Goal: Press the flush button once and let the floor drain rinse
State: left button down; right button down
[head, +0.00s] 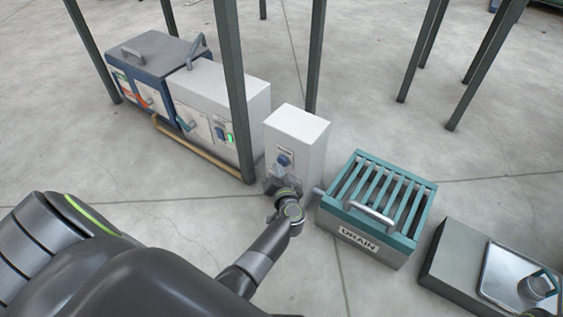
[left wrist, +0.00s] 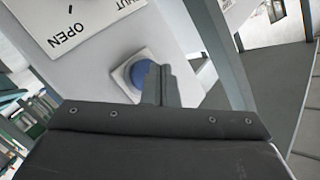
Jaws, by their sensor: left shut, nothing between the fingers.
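A white box (head: 311,135) stands left of the drain and carries a round blue button (head: 284,160) on its front. The blue button (left wrist: 128,72) also shows in the left wrist view on a pale square plate, partly covered by my fingers. My left gripper (head: 284,181) is shut and empty, just in front of and below the button. Its closed fingertips (left wrist: 158,84) overlap the button's right side; I cannot tell whether they touch it. The floor drain (head: 359,241) is a grey box with a teal slatted grate, a handle and a DRAIN label. My right gripper is out of view.
Dark posts (head: 231,80) rise nearby. A grey block (head: 448,262) with a metal tray lies at right. An OPEN/SHUT panel (left wrist: 85,28) is above the button.

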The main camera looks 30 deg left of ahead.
pick_arm(q)
jog(key=shift+w, duration=0.45)
dwell(0.6)
jog(key=shift+s+p, duration=0.85)
jog(key=shift+p, duration=0.15)
jog(key=shift+s+a+p, duration=0.2)
jog(key=shift+s+p, duration=1.45)
jog(key=shift+s, duration=0.85)
